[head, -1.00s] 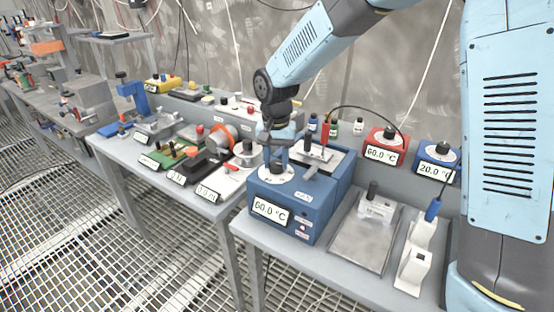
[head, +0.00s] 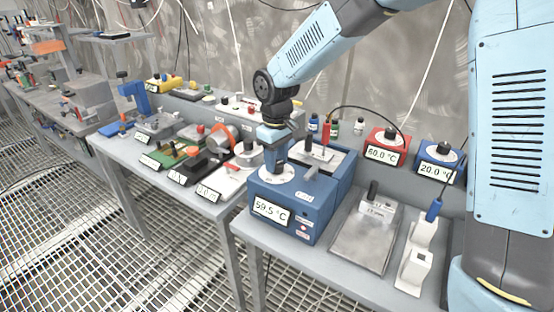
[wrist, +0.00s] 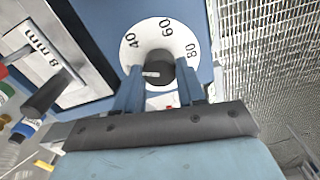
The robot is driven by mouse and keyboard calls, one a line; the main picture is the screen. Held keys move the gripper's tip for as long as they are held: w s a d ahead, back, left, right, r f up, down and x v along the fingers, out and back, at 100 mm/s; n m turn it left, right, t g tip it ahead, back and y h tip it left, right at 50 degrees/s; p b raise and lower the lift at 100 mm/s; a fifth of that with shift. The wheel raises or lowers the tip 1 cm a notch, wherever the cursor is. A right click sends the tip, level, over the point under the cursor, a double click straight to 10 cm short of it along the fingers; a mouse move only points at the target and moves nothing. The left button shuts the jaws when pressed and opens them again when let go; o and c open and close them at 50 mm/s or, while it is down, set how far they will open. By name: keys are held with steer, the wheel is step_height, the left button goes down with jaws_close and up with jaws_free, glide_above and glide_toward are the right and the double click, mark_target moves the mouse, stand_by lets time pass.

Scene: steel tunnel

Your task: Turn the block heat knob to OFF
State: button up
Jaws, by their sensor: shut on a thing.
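The block heater (head: 318,208) is a blue box on the bench, its front display reading 59.5 °C. Its heat knob is a dark round knob (wrist: 160,68) with a light pointer mark, set on a white dial (wrist: 128,50) marked 40, 60 and 80. The dial also shows on the heater's top in the head view (head: 268,177). My gripper (wrist: 160,88) is shut on the knob from above, a blue finger on each side. In the head view my gripper (head: 274,160) hides most of the knob. The OFF mark is not visible.
A metal block with an "8 mm" label (wrist: 42,45) sits beside the dial. A red probe (head: 326,132) stands behind it. A red unit (head: 385,148) and a blue unit (head: 437,160) stand at back right. A steel plate (head: 362,240) lies right of the heater.

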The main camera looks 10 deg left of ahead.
steer(key=n, duration=0.4)
steer(key=shift+n, duration=0.4)
stand_by(0.4)
steer(key=o, duration=1.1)
steer(key=shift+c, duration=0.2)
step_height(320, 180, up, 14)
steer(key=shift+f, duration=0.15)
